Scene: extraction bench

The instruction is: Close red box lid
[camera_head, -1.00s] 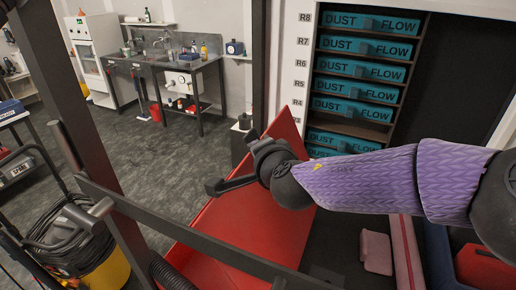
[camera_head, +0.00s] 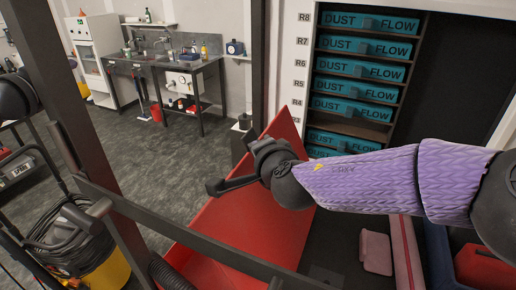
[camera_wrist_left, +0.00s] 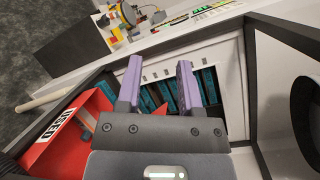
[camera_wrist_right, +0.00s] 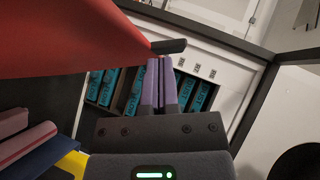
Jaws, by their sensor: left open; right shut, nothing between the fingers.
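The red box lid (camera_head: 245,222) stands raised and tilted in the middle of the head view. It fills the upper left of the right wrist view (camera_wrist_right: 70,45), and a red panel with a white label shows at the left of the left wrist view (camera_wrist_left: 65,140). My right gripper (camera_wrist_right: 161,62) is shut and empty, its tips close to a black bar (camera_wrist_right: 170,46) at the lid's edge; I cannot tell whether they touch. My right arm crosses in front of the lid in the head view. My left gripper (camera_wrist_left: 159,64) is open and empty, with the shelf behind its fingers.
Blue labelled bins (camera_head: 365,69) fill a shelf behind the lid. A pink item (camera_head: 376,252) and a red item (camera_head: 485,268) lie at the lower right. A black-and-yellow machine with coiled hose (camera_head: 75,245) stands at the lower left. A sink bench (camera_head: 180,62) is far back.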

